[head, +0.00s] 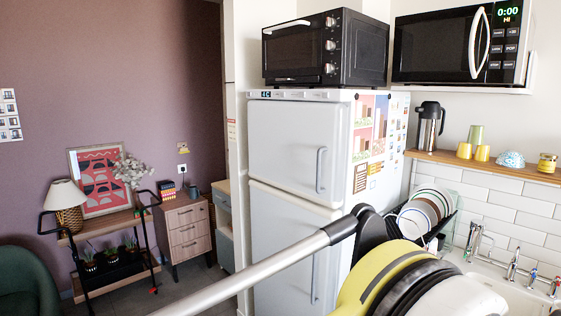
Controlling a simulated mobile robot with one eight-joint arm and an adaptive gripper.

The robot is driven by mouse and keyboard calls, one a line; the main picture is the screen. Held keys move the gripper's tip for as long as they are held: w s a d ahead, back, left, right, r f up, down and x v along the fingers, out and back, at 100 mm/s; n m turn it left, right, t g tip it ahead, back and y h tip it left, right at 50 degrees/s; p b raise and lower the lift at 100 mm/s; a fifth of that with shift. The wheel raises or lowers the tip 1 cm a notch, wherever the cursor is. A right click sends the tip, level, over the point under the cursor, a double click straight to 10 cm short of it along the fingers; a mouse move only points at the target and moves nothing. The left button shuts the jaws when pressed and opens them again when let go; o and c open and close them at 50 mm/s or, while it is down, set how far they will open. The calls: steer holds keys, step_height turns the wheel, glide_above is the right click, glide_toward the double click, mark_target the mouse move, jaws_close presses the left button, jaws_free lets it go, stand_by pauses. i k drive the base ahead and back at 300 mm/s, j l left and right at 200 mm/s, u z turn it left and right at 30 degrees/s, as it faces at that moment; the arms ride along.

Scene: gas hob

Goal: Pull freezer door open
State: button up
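A white two-door fridge-freezer stands in the middle of the head view. Its upper door (292,153) is shut and has a vertical grey handle (321,170) near its right edge. Its lower door (285,250) is shut too, with a vertical handle (315,278) on the same side. No label shows which door is the freezer's. My gripper cannot be made out in the view. Parts that look like my own arm cross the lower foreground and hide the lower right of the fridge.
A black toaster oven (325,48) stands on top of the fridge. A microwave (460,45) sits on a shelf at right. A dish rack with plates (425,212) and a sink tap (473,240) are right of the fridge. A wooden drawer cabinet (187,238) stands at left.

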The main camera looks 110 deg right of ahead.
mark_target(298, 148)
steer(key=z, duration=3.95)
